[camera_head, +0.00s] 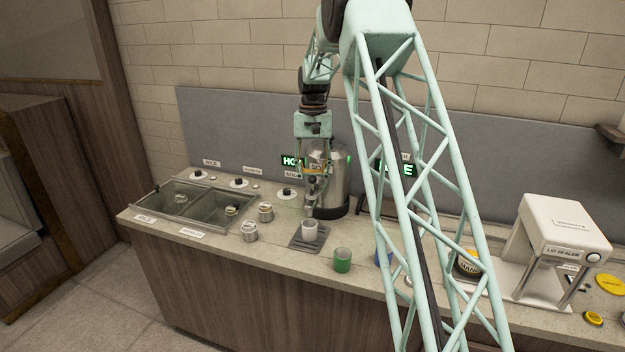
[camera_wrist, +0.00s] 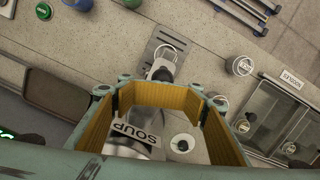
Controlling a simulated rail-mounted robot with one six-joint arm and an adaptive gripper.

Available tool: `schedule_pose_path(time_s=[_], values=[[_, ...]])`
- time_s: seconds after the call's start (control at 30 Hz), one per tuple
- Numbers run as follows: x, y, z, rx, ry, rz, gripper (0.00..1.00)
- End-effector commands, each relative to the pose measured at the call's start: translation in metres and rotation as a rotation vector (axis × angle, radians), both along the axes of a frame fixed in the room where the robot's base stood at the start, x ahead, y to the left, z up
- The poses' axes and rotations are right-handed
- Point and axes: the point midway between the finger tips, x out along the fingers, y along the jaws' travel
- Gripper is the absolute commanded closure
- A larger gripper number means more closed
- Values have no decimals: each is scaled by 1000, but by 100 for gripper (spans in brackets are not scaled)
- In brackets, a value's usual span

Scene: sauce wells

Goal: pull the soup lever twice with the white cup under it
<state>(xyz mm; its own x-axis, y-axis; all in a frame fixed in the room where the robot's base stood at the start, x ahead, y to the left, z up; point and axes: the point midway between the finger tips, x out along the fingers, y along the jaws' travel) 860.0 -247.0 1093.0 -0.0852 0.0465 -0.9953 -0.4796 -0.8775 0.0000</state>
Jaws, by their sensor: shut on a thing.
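The steel soup urn (camera_head: 338,183) stands at the back of the counter, and its SOUP label shows in the wrist view. The white cup (camera_head: 310,230) stands upright on a dark drip tray (camera_head: 296,243) in front of the urn, below my gripper. My gripper (camera_head: 314,200) is at the urn's front. In the wrist view, my gripper's yellow-padded fingers (camera_wrist: 160,88) frame the label and a dark spout end (camera_wrist: 162,73) over the cup. My gripper is shut on the soup lever, which the fingers mostly hide.
Left are metal cans (camera_head: 249,231) and sunken wells (camera_head: 190,200). A white lid sealer (camera_head: 562,232) stands at right. The counter's front strip near the tray is clear.

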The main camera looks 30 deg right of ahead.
Motion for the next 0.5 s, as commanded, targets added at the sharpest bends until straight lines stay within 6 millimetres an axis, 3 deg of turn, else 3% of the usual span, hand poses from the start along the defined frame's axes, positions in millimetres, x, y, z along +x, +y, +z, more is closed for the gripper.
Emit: schedule_pose_path(time_s=[0.5], values=[[21,-11,8,1,2,1,96]])
